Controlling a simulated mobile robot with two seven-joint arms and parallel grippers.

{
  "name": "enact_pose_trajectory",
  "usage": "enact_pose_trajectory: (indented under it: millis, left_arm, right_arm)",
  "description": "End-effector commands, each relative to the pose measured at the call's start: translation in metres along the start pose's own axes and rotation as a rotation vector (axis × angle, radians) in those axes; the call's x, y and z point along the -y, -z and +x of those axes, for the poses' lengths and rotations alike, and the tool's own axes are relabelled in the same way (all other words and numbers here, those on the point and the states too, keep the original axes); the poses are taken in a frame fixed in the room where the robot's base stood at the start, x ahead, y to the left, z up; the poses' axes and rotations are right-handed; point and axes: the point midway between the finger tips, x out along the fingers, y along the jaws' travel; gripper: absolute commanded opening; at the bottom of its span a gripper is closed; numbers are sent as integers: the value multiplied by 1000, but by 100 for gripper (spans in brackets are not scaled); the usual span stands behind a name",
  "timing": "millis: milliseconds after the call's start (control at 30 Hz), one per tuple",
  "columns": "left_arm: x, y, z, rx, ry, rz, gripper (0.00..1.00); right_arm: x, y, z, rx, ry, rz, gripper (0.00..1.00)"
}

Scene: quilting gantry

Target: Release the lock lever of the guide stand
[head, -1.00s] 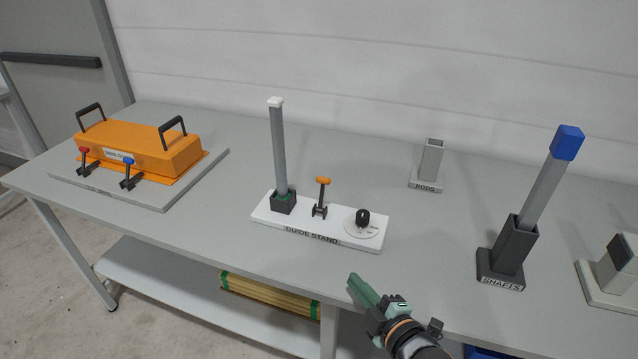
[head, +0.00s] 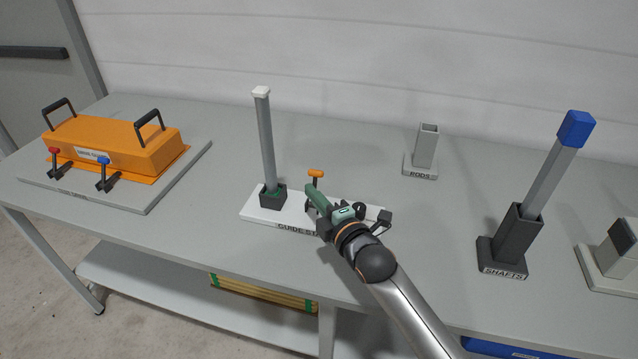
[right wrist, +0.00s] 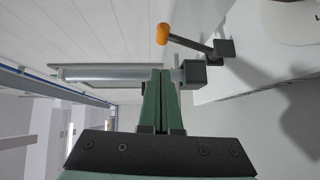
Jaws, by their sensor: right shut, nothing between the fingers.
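The guide stand (head: 257,215) is a white plate on the table with a grey rod with a white top (head: 265,140) upright in a dark socket. Its lock lever has an orange knob (head: 315,173); the lower part is hidden behind my gripper in the head view. In the right wrist view the lever's knob (right wrist: 163,34) and dark arm show just beyond and to one side of the fingertips, apart from them. My right gripper (head: 311,190) is shut and empty, with green fingers over the stand close to the lever; it also shows in the right wrist view (right wrist: 160,75). My left gripper is not in view.
An orange box (head: 115,145) with two black handles and red and blue levers sits at the left. A rods holder (head: 425,150) stands behind. A shafts holder (head: 508,240) with a blue-topped shaft stands at the right. The table is clear between them.

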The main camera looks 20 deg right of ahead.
Motion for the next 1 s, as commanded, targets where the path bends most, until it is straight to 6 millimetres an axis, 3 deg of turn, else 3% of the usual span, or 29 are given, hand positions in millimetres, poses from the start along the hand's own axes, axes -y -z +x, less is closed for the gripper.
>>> enact_pose_trajectory:
  millis: [300, 1000]
  left_arm:
    - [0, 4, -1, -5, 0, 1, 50]
    - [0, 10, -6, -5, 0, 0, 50]
  right_arm:
    - [0, -26, 26, 0, 1, -1, 0]
    - [-2, -40, 39, 0, 1, -3, 0]
